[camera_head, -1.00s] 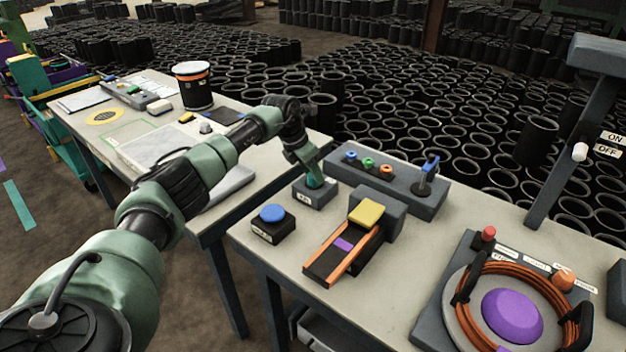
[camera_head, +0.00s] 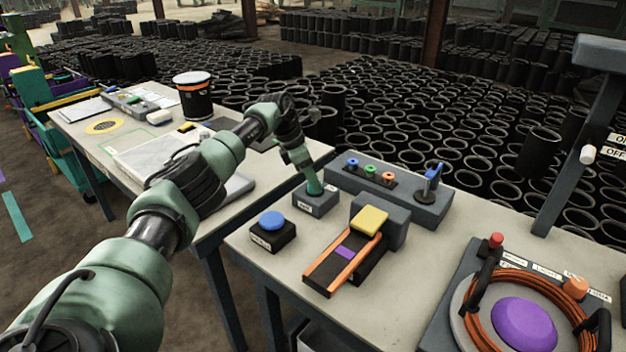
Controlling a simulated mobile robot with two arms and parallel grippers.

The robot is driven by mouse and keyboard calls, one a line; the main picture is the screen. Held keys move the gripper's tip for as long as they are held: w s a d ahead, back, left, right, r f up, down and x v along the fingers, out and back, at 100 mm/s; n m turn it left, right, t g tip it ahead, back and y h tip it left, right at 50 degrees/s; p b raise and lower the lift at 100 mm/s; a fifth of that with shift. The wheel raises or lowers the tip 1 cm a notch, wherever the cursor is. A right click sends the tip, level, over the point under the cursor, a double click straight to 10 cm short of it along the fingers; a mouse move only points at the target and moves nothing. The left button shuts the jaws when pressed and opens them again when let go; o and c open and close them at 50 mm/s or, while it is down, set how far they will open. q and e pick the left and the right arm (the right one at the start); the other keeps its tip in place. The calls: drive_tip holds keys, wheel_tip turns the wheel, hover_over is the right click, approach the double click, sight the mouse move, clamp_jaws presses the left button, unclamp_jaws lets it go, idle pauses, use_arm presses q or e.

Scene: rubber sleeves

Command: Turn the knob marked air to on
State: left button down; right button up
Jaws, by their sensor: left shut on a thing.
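A small grey box (camera_head: 316,204) with a white label on its front, which appears to read AIR, stands at the back left corner of the near table. My left gripper (camera_head: 314,187) reaches down onto the top of this box from the upper left. It is shut on the air knob, which the fingers largely hide. Which way the knob points cannot be told. My right gripper is not in view.
A black box with a blue button (camera_head: 271,220) stands just in front. A ramp with a yellow block (camera_head: 369,220) and a grey panel with coloured knobs (camera_head: 398,194) stand to the right. A coiled orange hose (camera_head: 478,316) lies at lower right.

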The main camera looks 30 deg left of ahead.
use_arm(q)
drive_tip(key=shift+r, duration=0.1)
drive_tip(key=c, duration=0.9)
unclamp_jaws()
drive_tip(key=shift+c, duration=0.2)
drive_tip(key=v, duration=0.7)
drive_tip(key=shift+r+b, duration=0.3)
drive_tip(key=shift+r, duration=0.1)
drive_tip(key=shift+s+a, duration=0.1)
